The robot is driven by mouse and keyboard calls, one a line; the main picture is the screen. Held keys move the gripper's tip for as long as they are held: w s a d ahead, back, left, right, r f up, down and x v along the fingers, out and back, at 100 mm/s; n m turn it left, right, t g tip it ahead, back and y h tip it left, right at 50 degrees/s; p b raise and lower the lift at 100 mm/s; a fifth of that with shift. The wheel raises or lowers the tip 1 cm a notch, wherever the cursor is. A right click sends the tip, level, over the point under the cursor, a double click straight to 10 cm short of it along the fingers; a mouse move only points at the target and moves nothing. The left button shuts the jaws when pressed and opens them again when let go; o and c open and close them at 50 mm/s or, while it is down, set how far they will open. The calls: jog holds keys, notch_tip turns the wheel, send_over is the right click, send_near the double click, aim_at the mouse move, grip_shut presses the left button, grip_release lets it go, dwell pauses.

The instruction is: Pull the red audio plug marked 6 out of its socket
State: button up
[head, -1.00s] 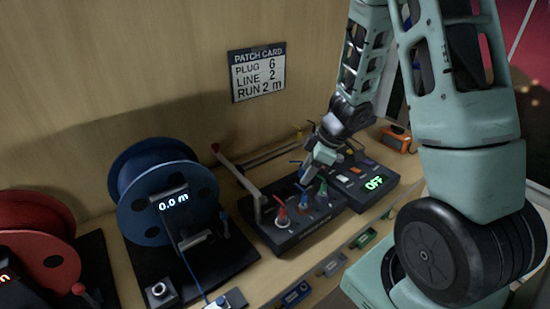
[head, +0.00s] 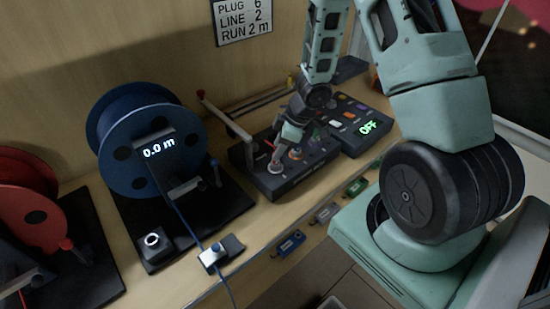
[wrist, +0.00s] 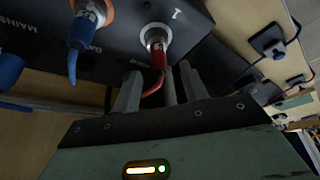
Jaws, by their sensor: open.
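The red audio plug (wrist: 159,56) stands in a pale-ringed socket (wrist: 153,35) in the wrist view, with a red lead trailing from it. Its number cannot be read. In the head view, my gripper (head: 279,154) is over the front left of the dark patch box (head: 285,186) and mostly hides the red plug. In the wrist view, my gripper (wrist: 158,88) is open, with its fingertips just short of the plug and to either side of its lower end. Whether they touch it cannot be told.
A blue plug (wrist: 84,30) sits in an orange-ringed socket beside the red one. A metal frame (head: 226,118) rises at the box's left. A blue reel (head: 130,150) stands further left, and a panel reading OFF (head: 355,125) is at the right.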

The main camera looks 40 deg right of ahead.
jog(key=shift+b+x, duration=0.4)
jog(key=shift+x, duration=1.25)
jog(key=shift+r, duration=0.1)
grip_shut()
